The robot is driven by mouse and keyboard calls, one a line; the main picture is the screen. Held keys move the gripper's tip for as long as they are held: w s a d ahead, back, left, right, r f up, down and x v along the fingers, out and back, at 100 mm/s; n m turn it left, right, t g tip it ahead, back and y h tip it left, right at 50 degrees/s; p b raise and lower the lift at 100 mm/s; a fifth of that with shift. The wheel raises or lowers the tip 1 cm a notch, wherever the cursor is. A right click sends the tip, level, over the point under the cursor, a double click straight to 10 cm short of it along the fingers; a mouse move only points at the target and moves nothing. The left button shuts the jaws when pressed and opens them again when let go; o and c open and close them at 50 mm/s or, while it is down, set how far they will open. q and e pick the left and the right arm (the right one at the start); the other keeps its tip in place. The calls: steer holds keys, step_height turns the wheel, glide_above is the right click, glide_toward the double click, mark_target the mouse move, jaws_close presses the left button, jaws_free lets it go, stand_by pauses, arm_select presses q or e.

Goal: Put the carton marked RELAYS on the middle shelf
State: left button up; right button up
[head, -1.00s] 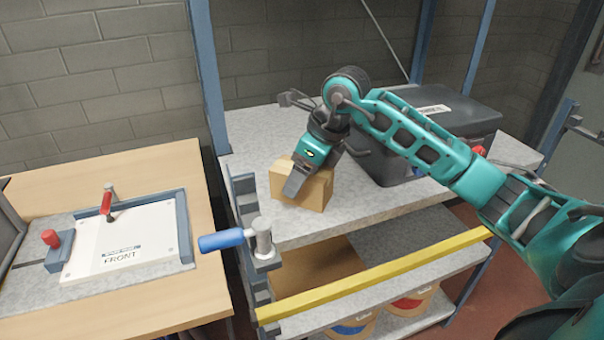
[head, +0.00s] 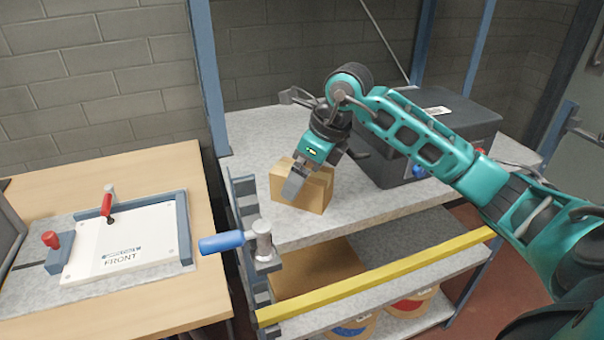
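A small brown carton (head: 316,193) stands on the grey speckled upper shelf board (head: 375,206) in the head view. No marking can be read on the sides I see. My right gripper (head: 294,186) comes in from the right and points down at the carton. One finger shows in front of the carton's top edge and near face. The other finger is hidden, so I cannot tell whether the gripper is open or shut, or whether it touches the carton. A lower shelf board (head: 385,252) lies below. My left gripper is not in view.
A dark case (head: 455,115) stands right of the carton, partly behind my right arm. A yellow bar (head: 375,277) crosses the rack's front. A blue-handled clamp (head: 222,242) juts out at its left post. A wooden bench (head: 150,292) with a fixture stands left.

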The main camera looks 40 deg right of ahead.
steer(key=v, duration=1.1)
steer(key=shift+p, duration=0.45)
steer(key=shift+s, duration=0.1)
